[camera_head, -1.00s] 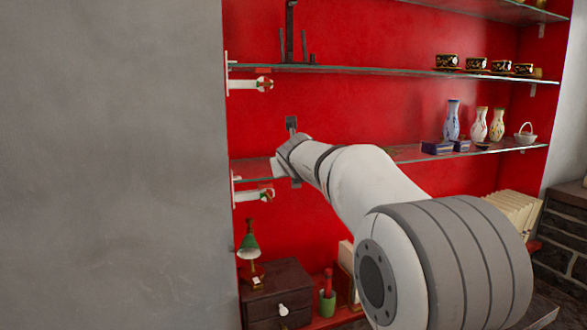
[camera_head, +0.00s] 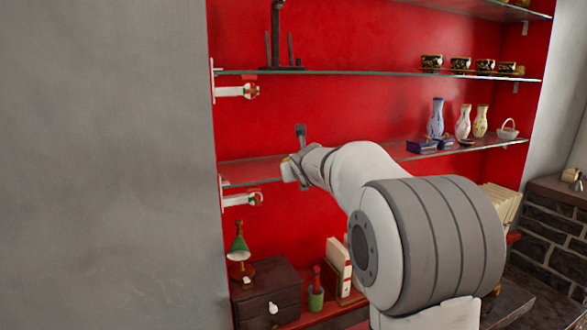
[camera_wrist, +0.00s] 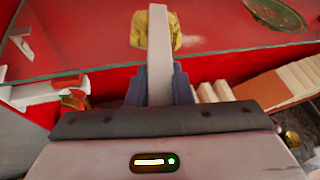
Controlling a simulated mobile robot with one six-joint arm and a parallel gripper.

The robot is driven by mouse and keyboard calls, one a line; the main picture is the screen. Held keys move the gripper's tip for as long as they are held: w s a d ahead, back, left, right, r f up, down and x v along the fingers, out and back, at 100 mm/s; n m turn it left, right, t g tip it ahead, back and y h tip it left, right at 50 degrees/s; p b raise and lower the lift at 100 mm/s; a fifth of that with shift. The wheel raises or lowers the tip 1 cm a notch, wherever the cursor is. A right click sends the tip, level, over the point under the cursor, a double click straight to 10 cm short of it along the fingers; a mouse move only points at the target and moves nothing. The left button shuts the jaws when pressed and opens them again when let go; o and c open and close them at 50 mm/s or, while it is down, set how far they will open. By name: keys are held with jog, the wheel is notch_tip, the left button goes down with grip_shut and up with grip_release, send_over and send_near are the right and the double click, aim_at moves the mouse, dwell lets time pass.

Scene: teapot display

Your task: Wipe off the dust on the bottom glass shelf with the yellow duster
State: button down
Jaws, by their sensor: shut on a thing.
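The bottom glass shelf (camera_head: 250,171) runs across the red wall at mid height, and its clear surface and front edge fill the upper part of the wrist view (camera_wrist: 85,45). My gripper (camera_head: 300,165) is at the left part of this shelf, near its front edge. In the wrist view its two fingers (camera_wrist: 159,88) are shut on the pale handle of the yellow duster (camera_wrist: 173,29). The yellow head is over the glass, partly hidden by the handle. I cannot tell whether it touches. No dust is clearly distinguishable. The duster is hard to see in the head view.
A dark green dish (camera_wrist: 276,13) shows in the wrist view. Another glass shelf (camera_head: 350,73) is above. A lamp (camera_head: 238,246) and drawer box (camera_head: 268,290) are below.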

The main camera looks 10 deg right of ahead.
jog(key=shift+w+d, duration=0.15)
jog(key=shift+d, duration=0.6)
jog(key=shift+a+f+b, duration=0.2)
jog(key=shift+a+b, duration=0.5)
jog(key=shift+b, duration=0.35)
jog(key=shift+s+a+r+b, duration=0.1)
jog(key=shift+s+a+b, duration=0.1)
jog(key=shift+a+b, duration=0.3)
jog(key=shift+s+a+r+b, duration=0.15)
jog(key=shift+a+b, duration=0.1)
jog(key=shift+a, duration=0.35)
jog(key=s+a+b, duration=0.2)
jog(key=a+b, duration=0.1)
jog(key=a, duration=0.7)
jog(key=shift+a, duration=0.2)
jog(key=shift+r, duration=0.1)
